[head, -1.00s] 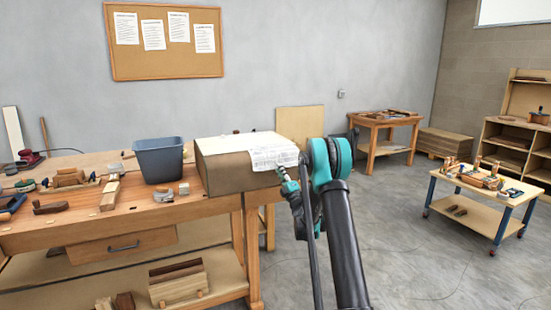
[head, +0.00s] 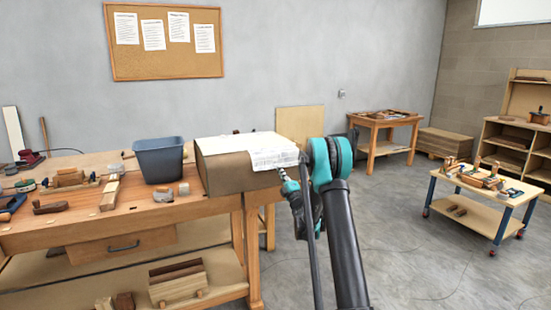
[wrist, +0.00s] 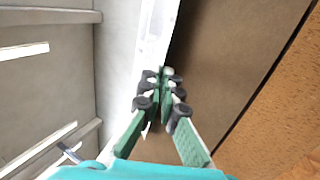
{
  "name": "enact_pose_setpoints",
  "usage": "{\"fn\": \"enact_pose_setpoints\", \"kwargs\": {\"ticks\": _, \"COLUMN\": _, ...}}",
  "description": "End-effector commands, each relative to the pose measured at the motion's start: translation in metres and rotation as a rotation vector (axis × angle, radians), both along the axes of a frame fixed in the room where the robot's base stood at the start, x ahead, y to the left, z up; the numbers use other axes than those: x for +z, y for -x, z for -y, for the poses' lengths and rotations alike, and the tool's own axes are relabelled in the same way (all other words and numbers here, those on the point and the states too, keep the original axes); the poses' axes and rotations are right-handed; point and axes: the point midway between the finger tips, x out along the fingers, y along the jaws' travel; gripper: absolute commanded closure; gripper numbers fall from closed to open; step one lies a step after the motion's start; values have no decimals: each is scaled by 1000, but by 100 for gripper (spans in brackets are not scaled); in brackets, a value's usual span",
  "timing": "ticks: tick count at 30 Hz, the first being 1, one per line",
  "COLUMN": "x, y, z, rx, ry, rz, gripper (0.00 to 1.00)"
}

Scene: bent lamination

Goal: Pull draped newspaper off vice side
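The white printed newspaper (head: 272,160) lies over the top of a brown box-like block (head: 228,172) at the bench's right end and drapes over its edge. In the wrist view the newspaper (wrist: 158,28) is a pale strip running up from my fingertips, beside the brown face. My gripper (wrist: 163,76) has its fingertips together at the newspaper's edge and looks shut on it. In the head view my arm hides most of the gripper, at the newspaper's right end. I cannot make out a vice.
A grey bin (head: 159,160) stands left of the block on the wooden workbench (head: 125,220), with several tools farther left. A small wooden table (head: 385,122) stands behind my arm. A blue-legged cart (head: 487,195) stands right. The floor between is clear.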

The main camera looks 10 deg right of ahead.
Motion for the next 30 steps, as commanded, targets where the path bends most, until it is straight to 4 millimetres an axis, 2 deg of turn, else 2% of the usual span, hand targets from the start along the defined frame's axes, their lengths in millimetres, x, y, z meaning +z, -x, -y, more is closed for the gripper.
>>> {"fn": "enact_pose_setpoints", "kwargs": {"ticks": 11, "x": 4, "y": 2, "z": 1, "rx": 0, "ry": 0, "rz": 0, "gripper": 100}}
{"fn": "enact_pose_setpoints", "kwargs": {"ticks": 30, "x": 36, "y": 25, "z": 8, "rx": 0, "ry": -1, "rz": 1, "gripper": 100}}
